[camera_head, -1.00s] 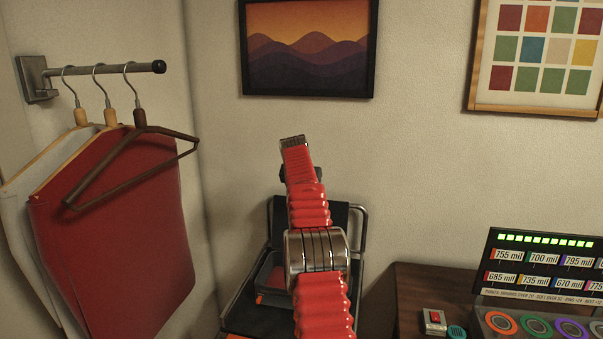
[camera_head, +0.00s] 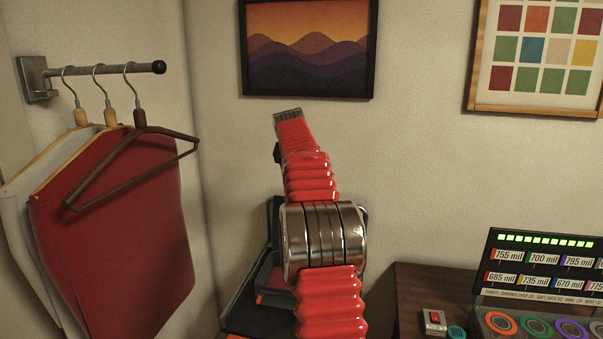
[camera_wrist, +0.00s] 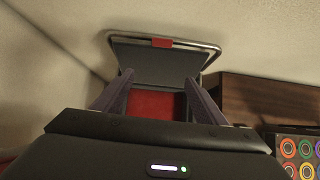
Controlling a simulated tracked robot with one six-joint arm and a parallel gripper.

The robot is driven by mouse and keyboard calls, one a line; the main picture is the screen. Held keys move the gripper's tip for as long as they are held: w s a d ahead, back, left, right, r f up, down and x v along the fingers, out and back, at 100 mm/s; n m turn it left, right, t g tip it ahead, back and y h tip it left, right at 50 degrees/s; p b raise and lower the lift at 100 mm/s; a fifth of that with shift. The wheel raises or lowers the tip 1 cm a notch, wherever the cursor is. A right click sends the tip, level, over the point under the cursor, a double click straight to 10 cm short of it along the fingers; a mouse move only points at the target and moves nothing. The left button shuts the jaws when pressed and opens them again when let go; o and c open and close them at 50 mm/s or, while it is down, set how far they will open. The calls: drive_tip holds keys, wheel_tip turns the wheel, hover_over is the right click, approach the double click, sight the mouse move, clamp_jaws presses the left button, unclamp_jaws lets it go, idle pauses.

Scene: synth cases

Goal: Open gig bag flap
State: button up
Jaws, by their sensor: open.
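In the wrist view, my gripper (camera_wrist: 158,82) is open, its two dark fingers apart with nothing between their tips. Beyond and below it lies a red surface (camera_wrist: 158,105), seen between the fingers; it may be part of the gig bag. Behind that rises a dark grey panel (camera_wrist: 155,66) with a red tab (camera_wrist: 162,43) at its top edge. I cannot tell whether this panel is the flap or a chair back. In the head view, a dark case-like item with red edges (camera_head: 272,280) shows beside my red arm, which hides most of it.
A metal frame (camera_wrist: 206,47) surrounds the grey panel. A wooden cabinet (camera_head: 408,287) stands to the right, with a lit control console (camera_head: 540,285) and a small red-buttoned box (camera_head: 434,321). Hanging red cloth (camera_head: 130,240) is at left. Pictures hang on the wall (camera_head: 420,150).

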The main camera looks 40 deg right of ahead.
drive_tip(key=shift+v, duration=1.05)
drive_tip(key=shift+d+m, duration=0.1)
drive_tip(key=shift+m, duration=0.2)
